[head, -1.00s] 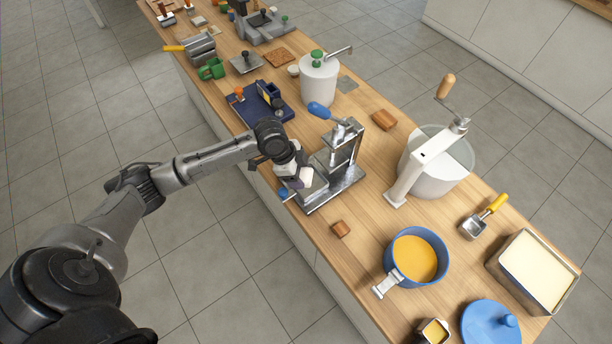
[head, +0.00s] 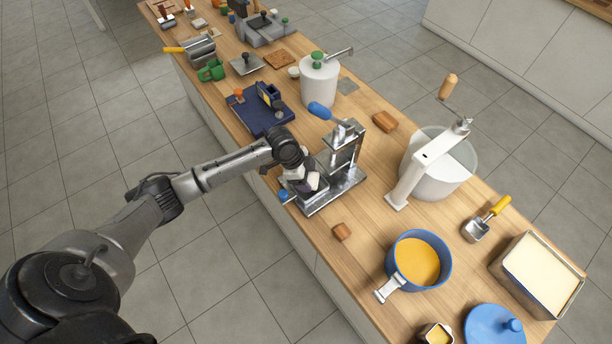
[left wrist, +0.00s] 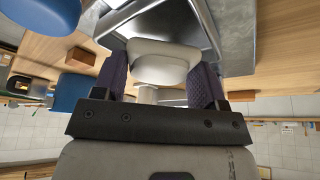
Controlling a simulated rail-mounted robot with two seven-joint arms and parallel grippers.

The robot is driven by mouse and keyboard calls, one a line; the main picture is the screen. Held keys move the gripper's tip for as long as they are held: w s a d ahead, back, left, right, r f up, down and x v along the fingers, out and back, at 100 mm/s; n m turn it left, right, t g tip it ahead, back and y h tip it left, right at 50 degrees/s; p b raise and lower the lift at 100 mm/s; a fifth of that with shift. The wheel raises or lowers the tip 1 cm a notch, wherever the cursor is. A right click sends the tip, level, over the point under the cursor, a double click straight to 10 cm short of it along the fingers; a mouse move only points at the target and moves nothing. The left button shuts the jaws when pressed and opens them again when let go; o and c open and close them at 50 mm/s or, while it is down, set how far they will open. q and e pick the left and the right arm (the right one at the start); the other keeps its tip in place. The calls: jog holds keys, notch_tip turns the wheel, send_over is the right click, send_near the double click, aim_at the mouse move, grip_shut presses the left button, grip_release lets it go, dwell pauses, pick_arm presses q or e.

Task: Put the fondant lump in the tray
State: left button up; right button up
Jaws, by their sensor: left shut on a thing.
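My left gripper (head: 304,185) is shut on a smooth white lump, which I take for the fondant lump (left wrist: 160,65). In the left wrist view, the dark, ribbed fingers stand on both sides of it. The gripper is at the front of a metal lever press (head: 345,170) with a blue handle. A shiny metal rim shows just beyond the lump in the left wrist view; I cannot tell whether they touch. A rectangular metal tray (head: 578,290), filled with something cream-coloured, stands at the right end of the counter. My right gripper is out of view.
A blue pot (head: 392,272) of yellow liquid, a metal scoop (head: 475,230) and a white cranked drum (head: 440,180) stand right of the press. A dark blue stand (head: 262,117) and white pump jar (head: 318,85) are behind it. Bare wood lies around a small brown block (head: 342,231).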

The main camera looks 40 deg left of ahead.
pick_arm(q)
jog(key=shift+f, duration=0.45)
jog(key=shift+f, duration=0.15)
jog(key=o, duration=1)
jog(key=shift+c, duration=0.2)
